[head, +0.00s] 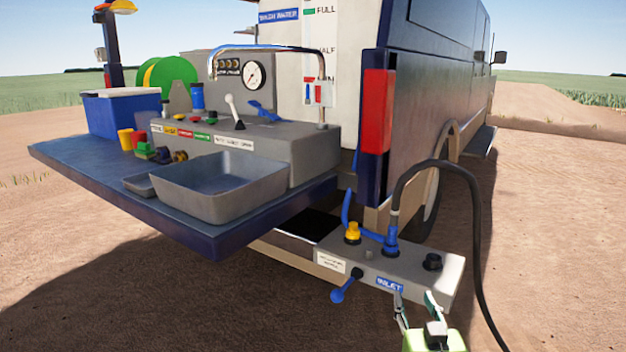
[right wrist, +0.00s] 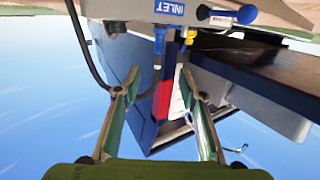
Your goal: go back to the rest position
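My right gripper (head: 416,300) shows at the bottom right of the head view, just in front of the grey inlet box (head: 425,272) with its blue INLET label. In the right wrist view my right gripper (right wrist: 155,74) has its two green-backed fingers spread, with nothing between them. The INLET label (right wrist: 170,8) shows upside down beyond the fingertips. The blue hose coupling (head: 390,243) stands upright on the box, with a black hose (head: 470,215) arching from it to the ground. My left gripper is in neither view.
The blue tailgate shelf (head: 215,240) carries a grey basin (head: 220,188) and a control panel with a gauge. A blue-handled lever (head: 346,286) sticks out from the box front. The truck side (head: 430,95) rises behind. Bare dirt lies at the lower left.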

